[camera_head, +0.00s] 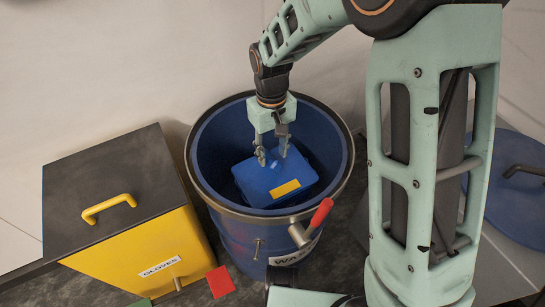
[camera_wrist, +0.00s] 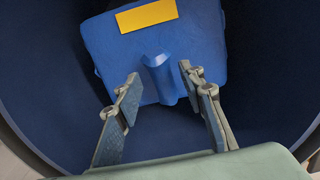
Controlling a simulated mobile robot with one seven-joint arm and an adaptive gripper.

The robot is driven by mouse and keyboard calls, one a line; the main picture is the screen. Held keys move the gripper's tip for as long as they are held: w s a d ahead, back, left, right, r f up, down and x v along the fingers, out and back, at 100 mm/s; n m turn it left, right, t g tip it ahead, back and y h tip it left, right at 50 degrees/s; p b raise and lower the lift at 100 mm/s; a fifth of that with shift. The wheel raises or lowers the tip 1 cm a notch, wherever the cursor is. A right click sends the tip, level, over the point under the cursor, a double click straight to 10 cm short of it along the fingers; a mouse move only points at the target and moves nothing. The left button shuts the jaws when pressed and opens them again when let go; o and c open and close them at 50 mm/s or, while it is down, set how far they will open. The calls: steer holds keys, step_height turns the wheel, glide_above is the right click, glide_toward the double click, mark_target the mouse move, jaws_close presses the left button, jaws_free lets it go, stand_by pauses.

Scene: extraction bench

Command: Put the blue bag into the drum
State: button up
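The blue bag (camera_head: 275,184) with a yellow label sits inside the open blue drum (camera_head: 232,233), below its rim. In the wrist view the bag (camera_wrist: 110,60) shows a raised stub (camera_wrist: 162,78) on top. My gripper (camera_head: 272,154) reaches down into the drum, just over the bag. In the wrist view the fingers of my gripper (camera_wrist: 160,90) are spread, one on each side of the stub, with gaps visible on both sides. The bag's underside and the drum floor beneath it are hidden.
A yellow box (camera_head: 140,255) labelled GLOVES, with a dark lid and yellow handle, stands left of the drum. A red lever (camera_head: 322,214) sticks out at the drum's front right. A red card (camera_head: 220,282) lies in front. A blue round lid (camera_head: 515,205) lies at right.

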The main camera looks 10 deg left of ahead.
step_height(320, 180, up, 8)
steer(key=p, duration=0.1)
steer(key=shift+f+p, duration=0.2)
steer(key=shift+p, duration=0.2)
steer(key=shift+w, duration=0.1)
